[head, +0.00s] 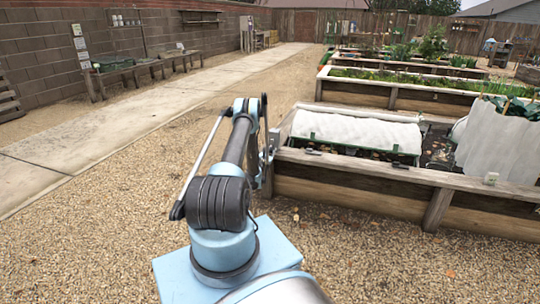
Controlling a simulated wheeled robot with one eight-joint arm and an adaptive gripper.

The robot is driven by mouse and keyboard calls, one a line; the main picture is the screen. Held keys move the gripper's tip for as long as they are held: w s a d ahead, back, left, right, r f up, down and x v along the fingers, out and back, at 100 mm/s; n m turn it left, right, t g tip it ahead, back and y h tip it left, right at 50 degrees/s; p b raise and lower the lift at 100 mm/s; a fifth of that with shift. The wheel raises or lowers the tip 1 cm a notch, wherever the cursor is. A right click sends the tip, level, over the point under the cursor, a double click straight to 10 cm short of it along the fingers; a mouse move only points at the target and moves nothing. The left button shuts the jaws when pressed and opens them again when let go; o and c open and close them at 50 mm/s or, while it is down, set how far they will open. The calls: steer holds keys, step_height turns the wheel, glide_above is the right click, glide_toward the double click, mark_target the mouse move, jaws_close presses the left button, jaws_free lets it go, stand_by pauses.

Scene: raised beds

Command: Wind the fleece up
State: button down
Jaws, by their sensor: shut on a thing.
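The white fleece (355,130) lies over the left part of the nearest raised bed, with a green bar along its front edge. A second pale sheet (498,140) hangs over plants at the bed's right. My arm reaches forward to the bed's left end. My gripper (268,152) is small and partly hidden behind my arm, beside the bed's left corner. It is shut on what looks like the winding crank there; the crank's handle is mostly hidden and its exact shape cannot be told.
More raised beds (400,88) stand behind. Open gravel (80,240) lies left of my arm, then a concrete path (130,125), benches (130,70) and a block wall.

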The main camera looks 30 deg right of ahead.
steer(key=shift+w+a+r+m+y, duration=0.1)
steer(key=shift+w+a+m, duration=0.3)
steer(key=shift+m, duration=0.85)
steer(key=shift+w+a+r+m+y, duration=0.1)
steer(key=shift+w+a+m, duration=0.35)
steer(key=shift+m, duration=0.85)
steer(key=shift+w+a+r+m+y, duration=0.1)
steer(key=shift+w+a+m, duration=0.3)
steer(key=shift+m, duration=0.85)
steer(key=shift+w+d, duration=0.1)
steer(key=shift+w, duration=0.05)
steer(key=c, duration=1.4)
jaws_free()
steer(key=shift+r, duration=0.1)
steer(key=shift+r, duration=4.9)
